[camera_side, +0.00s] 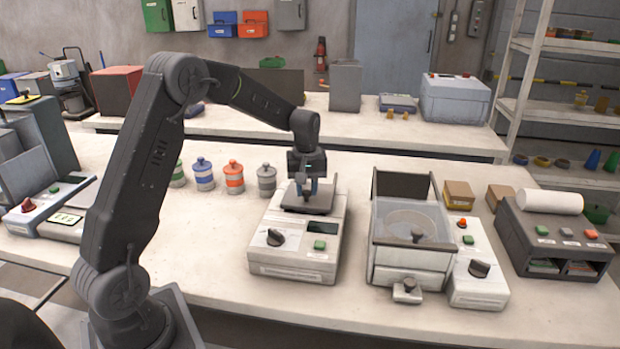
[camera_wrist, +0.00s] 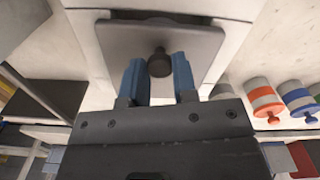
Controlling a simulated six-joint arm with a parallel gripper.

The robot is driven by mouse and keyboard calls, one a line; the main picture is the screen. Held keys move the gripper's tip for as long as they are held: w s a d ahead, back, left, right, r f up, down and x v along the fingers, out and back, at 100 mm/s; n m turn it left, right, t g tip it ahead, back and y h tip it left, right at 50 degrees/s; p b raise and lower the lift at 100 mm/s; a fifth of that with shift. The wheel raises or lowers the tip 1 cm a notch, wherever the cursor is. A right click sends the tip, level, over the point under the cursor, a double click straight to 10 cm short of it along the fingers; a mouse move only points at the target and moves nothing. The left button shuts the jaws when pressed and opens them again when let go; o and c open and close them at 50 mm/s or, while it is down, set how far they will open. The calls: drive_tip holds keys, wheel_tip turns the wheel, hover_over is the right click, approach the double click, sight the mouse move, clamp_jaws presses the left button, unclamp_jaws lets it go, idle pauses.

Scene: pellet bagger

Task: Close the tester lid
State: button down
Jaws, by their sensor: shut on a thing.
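A white machine (camera_side: 295,240) with a black dial and a green button stands mid-table, and I take it as the tester. A dark grey square plate, its lid (camera_side: 322,204), lies about flat on its top. The lid (camera_wrist: 205,42) fills the upper middle of the wrist view, with a dark round knob (camera_wrist: 159,64) on it. My gripper (camera_side: 307,190) is over the plate, pointing down. In the wrist view its blue fingers (camera_wrist: 160,82) are shut on the knob from both sides. The fingers partly hide the plate in the side view, and any gap beneath it cannot be made out.
A clear-walled box machine (camera_side: 410,230) stands close on the right, with a dark panel upright at its back. Several banded jars (camera_side: 234,178) stand behind and left of the tester. A dark printer-like unit (camera_side: 553,240) is farther right.

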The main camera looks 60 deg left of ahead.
drive_tip(key=shift+s+d, duration=0.75)
drive_tip(key=shift+d, duration=0.05)
drive_tip(key=c, duration=0.9)
unclamp_jaws()
wheel_tip(320, 180, up, 14)
